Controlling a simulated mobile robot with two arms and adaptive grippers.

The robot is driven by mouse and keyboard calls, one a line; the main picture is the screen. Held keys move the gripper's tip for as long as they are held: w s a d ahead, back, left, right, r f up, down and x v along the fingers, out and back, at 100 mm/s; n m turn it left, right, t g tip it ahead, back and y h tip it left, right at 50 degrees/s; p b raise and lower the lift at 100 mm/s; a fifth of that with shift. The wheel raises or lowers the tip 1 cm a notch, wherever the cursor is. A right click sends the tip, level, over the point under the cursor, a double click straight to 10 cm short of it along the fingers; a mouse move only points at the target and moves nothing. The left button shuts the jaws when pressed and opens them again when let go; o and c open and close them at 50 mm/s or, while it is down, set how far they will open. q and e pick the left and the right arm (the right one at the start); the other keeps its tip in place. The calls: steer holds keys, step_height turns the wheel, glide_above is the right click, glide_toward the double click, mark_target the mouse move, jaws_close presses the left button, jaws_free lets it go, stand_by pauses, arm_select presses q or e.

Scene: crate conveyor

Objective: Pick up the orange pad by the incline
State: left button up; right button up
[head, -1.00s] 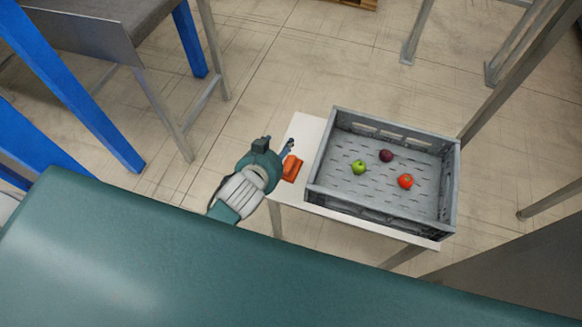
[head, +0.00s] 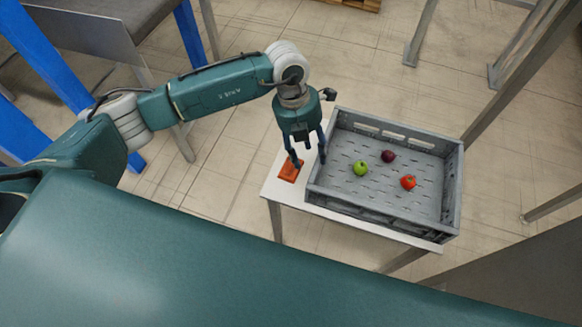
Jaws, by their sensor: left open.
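The orange pad (head: 289,173) lies on the left end of the small white table (head: 276,190), left of the grey crate. My left gripper (head: 309,161) points down over the table with its fingers spread. One finger is over the far edge of the pad and hides a little of it; the other is at the crate's left wall. The gripper is open and holds nothing. I cannot tell whether a finger touches the pad. My right gripper is not in view.
The grey crate (head: 452,190) takes up most of the table. A green apple (head: 361,169), a dark purple fruit (head: 388,156) and a red fruit (head: 408,182) lie in it. A metal structure with blue legs (head: 190,35) stands at the upper left. Open floor lies left of the table.

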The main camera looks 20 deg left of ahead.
arm_select(q)
steer(key=y, duration=0.2)
glide_above(288, 164)
steer(key=f, duration=0.4)
steer(key=shift+w+a+f+p, duration=0.1)
steer(key=shift+a+f+p, duration=0.05)
steer(key=shift+a+p, duration=0.15)
steer(key=shift+d+f+p, duration=0.15)
steer(key=shift+f+p, duration=0.2)
steer(key=shift+f, duration=1.15)
steer(key=shift+d+f+p, duration=0.15)
steer(key=shift+f+p, duration=0.15)
steer(key=shift+f, duration=1.2)
jaws_close()
